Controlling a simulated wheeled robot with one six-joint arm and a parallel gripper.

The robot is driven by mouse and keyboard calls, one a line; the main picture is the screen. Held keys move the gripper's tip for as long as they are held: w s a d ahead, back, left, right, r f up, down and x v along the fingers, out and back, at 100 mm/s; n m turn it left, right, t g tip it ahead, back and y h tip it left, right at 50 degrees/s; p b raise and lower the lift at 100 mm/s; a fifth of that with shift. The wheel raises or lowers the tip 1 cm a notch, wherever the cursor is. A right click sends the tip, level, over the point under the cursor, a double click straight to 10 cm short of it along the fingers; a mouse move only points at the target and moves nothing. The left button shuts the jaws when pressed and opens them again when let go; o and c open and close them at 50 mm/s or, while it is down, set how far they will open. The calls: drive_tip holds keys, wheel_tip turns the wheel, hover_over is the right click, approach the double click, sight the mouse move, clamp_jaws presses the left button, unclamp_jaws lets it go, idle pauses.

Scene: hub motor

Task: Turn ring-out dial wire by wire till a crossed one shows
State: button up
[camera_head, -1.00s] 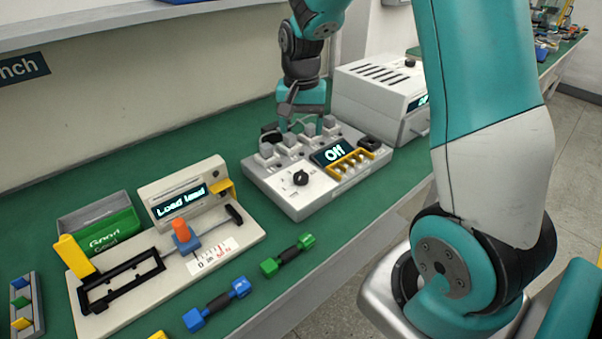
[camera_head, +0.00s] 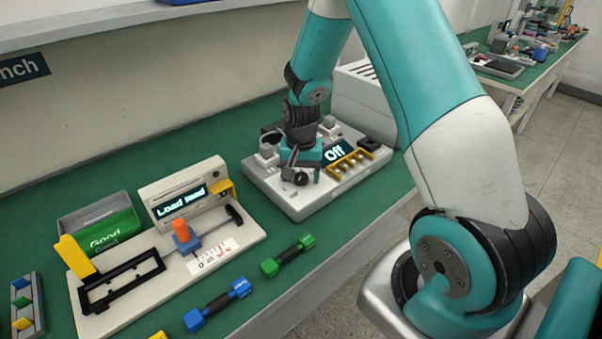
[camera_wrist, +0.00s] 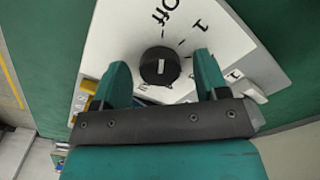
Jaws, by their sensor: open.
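The ring-out box (camera_head: 318,196) is a light grey unit on the green bench, and its display (camera_head: 335,154) reads "Off". Its black dial (camera_wrist: 160,66) shows in the wrist view with a white pointer line, near the printed "Off" and "1" marks. The dial also shows in the head view (camera_head: 301,178). My gripper (camera_wrist: 160,72) is open, its two teal fingers on either side of the dial and apart from it in the picture. Whether the fingertips are level with the dial cannot be told. My wrist hides part of the box's back.
Yellow clips (camera_head: 351,164) stand at the box's front right. A tester with a "Load" display (camera_head: 181,201) and an orange-topped slider stands to the left. A green bin (camera_head: 112,233) is behind it. Green (camera_head: 288,255) and blue (camera_head: 217,304) handled pieces lie in front.

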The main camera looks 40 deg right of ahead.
drive_tip(key=c, duration=0.9)
drive_tip(key=shift+m, duration=0.4)
drive_tip(key=m, duration=0.3)
drive_tip(key=shift+p, duration=0.35)
drive_tip(key=shift+m, duration=2)
drive_tip(key=o, duration=0.9)
